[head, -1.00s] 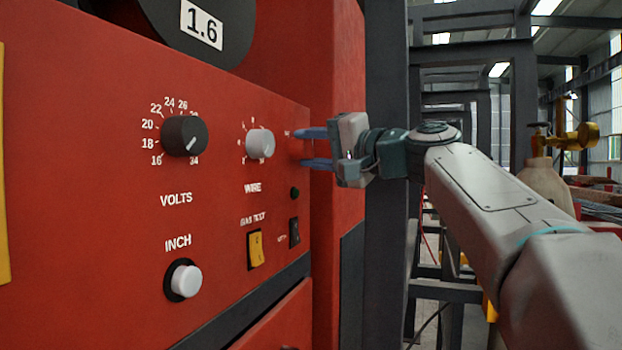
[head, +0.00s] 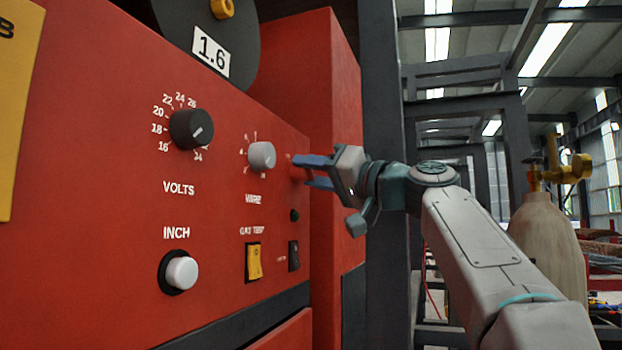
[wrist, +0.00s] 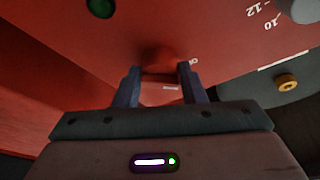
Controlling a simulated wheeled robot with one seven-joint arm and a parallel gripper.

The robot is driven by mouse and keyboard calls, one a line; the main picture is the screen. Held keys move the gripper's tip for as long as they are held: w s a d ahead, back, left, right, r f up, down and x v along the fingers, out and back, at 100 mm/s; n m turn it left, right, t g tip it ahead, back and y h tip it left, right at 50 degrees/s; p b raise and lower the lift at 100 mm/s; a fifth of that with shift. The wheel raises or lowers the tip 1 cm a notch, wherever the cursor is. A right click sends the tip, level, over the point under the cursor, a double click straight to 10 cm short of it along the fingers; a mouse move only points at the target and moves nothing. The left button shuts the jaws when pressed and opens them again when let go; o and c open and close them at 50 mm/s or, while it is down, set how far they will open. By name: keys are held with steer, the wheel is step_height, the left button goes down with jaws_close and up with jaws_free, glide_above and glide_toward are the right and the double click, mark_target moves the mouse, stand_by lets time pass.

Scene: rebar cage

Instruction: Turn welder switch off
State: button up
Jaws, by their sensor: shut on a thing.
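The red welder panel (head: 100,110) fills the left of the head view. A red rotary switch (head: 298,173) sits near the panel's right edge, right of the grey wire knob, mostly hidden by my fingers. In the wrist view the red switch (wrist: 160,56) shows as a rounded red knob between the fingertips. My gripper (head: 308,171) is shut on this switch, reaching in from the right with its fingers tilted. It also shows in the wrist view (wrist: 158,75). White marks beside the switch are too small or covered to read.
The grey wire knob (head: 261,155), black volts knob (head: 190,130), yellow gas test rocker (head: 253,262) and black rocker (head: 294,256) are close by. A small green lamp (wrist: 100,7) is near the switch. A gas cylinder (head: 545,235) stands at right.

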stand_by(0.4)
steer(key=o, duration=1)
steer(key=shift+c, duration=0.2)
steer(key=shift+s+d+f, duration=0.15)
steer(key=shift+s+d, duration=0.1)
steer(key=shift+d, duration=0.2)
steer(key=b+v, duration=0.2)
steer(key=v, duration=1)
steer(key=shift+s+d, duration=0.15)
steer(key=shift+d, duration=0.15)
steer(key=shift+f, duration=0.1)
